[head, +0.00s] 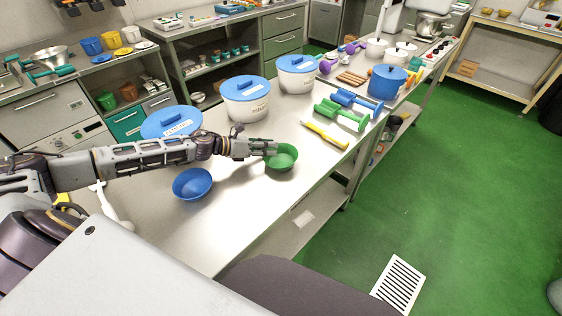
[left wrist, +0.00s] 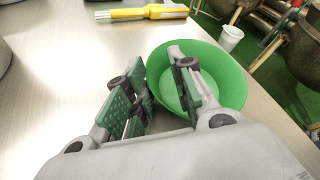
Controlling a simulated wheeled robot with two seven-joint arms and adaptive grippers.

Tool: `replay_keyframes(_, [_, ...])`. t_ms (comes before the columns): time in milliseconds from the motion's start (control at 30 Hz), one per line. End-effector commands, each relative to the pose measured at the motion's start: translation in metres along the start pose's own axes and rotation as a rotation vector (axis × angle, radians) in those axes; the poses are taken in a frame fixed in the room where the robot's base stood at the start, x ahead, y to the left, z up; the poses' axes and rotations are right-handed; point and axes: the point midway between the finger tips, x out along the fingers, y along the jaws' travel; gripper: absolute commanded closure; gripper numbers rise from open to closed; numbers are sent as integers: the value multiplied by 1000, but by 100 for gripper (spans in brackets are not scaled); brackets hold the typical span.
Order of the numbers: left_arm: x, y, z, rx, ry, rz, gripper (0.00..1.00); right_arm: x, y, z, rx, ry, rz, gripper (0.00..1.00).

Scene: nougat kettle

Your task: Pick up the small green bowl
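The small green bowl (head: 283,158) sits upright on the metal table, near its front edge. My left gripper (head: 270,149) reaches in from the left at the bowl's left rim. In the left wrist view the bowl (left wrist: 225,80) is at the right of centre. One finger of the gripper (left wrist: 157,78) is over the inside of the bowl and the other is outside its left wall, with the rim between them. The fingers stand apart, with a gap showing. The fingers hide part of the rim. My right gripper is not in view.
A blue bowl (head: 192,184) stands left of the green one. Blue-lidded white tubs (head: 246,100) stand behind. The table's front is clear.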

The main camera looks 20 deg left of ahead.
Motion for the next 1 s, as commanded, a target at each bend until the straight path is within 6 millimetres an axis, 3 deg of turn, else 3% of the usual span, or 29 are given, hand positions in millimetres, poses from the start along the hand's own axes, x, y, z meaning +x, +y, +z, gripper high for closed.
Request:
replay_keyframes(167, [0, 0, 0, 0, 1, 0, 100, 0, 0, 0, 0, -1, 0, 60])
replay_keyframes(667, [-1, -1, 3, 1, 0, 0, 100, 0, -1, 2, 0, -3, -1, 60])
replay_keyframes(1000, [-11, -12, 27, 4, 0, 1, 100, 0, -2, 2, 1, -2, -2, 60])
